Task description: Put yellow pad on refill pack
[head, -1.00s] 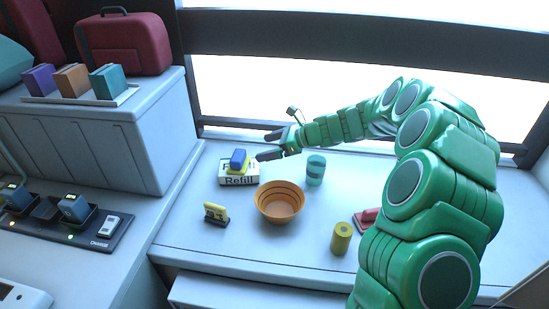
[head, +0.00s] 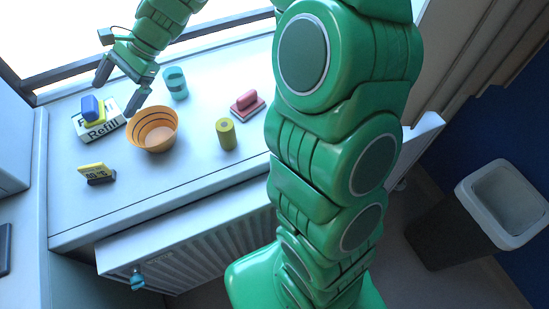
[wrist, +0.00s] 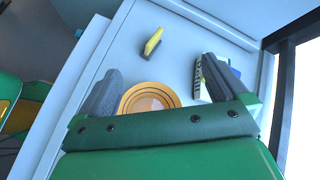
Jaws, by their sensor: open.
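The white refill pack (head: 105,130) lies at the left of the worktop, its lettering facing front. A pad with a yellow base (head: 87,122) and a blue block (head: 92,108) on top rests on it. A separate yellow pad-like piece (head: 92,168) with a dark base stands on the worktop in front of the pack; it also shows in the wrist view (wrist: 153,41). I cannot tell which of the two is meant. My gripper (head: 118,92) is open and empty, above the worktop just behind and right of the pack. In the wrist view my right finger partly hides the pack (wrist: 200,85).
An orange bowl (head: 152,128) stands right of the pack, near my gripper. A teal cup (head: 175,83), a yellow-green cylinder (head: 226,134) and a red-handled piece (head: 247,104) stand further right. A bin (head: 490,215) stands on the floor at right.

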